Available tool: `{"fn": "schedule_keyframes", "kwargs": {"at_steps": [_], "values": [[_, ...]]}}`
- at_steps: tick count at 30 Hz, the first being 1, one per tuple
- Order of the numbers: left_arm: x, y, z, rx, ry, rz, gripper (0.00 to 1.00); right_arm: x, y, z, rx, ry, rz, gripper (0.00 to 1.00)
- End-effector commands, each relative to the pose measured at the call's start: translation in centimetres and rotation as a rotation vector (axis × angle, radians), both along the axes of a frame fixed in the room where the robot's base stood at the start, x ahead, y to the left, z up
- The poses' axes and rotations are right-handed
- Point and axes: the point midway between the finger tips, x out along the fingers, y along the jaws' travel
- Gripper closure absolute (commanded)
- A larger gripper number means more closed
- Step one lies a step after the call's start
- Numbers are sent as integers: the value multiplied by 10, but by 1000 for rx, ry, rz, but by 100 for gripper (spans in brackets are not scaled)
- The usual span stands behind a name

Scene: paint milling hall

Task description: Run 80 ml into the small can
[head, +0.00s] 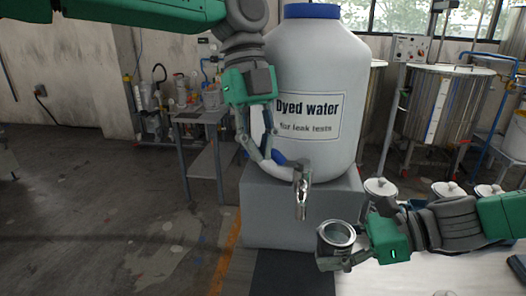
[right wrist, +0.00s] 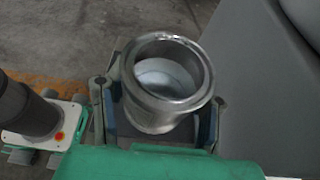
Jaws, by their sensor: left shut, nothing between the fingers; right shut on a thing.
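A large white container labelled "Dyed water" (head: 315,75) with a blue lid stands on a grey block. Its metal spout (head: 302,195) points down at the front, with a blue part (head: 274,156) behind it. No stream shows below the spout. My left gripper (head: 275,160) is shut and empty beside the tap, partly covering it; contact is unclear. My right gripper (head: 328,258) is shut on the small metal can (head: 337,246), held upright, below and right of the spout. In the right wrist view the open can (right wrist: 165,105) shows a pale bluish surface inside; liquid or bare bottom is unclear.
The grey block (head: 290,222) is under the container. Several white-lidded cans (head: 380,187) stand behind my right arm. A white table surface (head: 440,275) lies at the lower right. A steel vat (head: 450,105) and a side table (head: 203,116) stand further back.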

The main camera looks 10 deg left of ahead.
Motion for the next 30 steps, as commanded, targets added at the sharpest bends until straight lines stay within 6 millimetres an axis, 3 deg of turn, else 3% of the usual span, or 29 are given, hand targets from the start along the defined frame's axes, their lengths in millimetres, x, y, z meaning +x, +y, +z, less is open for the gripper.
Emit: {"fn": "schedule_keyframes", "kwargs": {"at_steps": [23, 30], "values": [[11, 4, 0, -1, -9, 9, 100, 2, 1, -1, 0, 2, 0, 80], [-8, 3, 4, -1, -8, 4, 100, 1, 1, 0, 0, 1, 1, 80]]}}
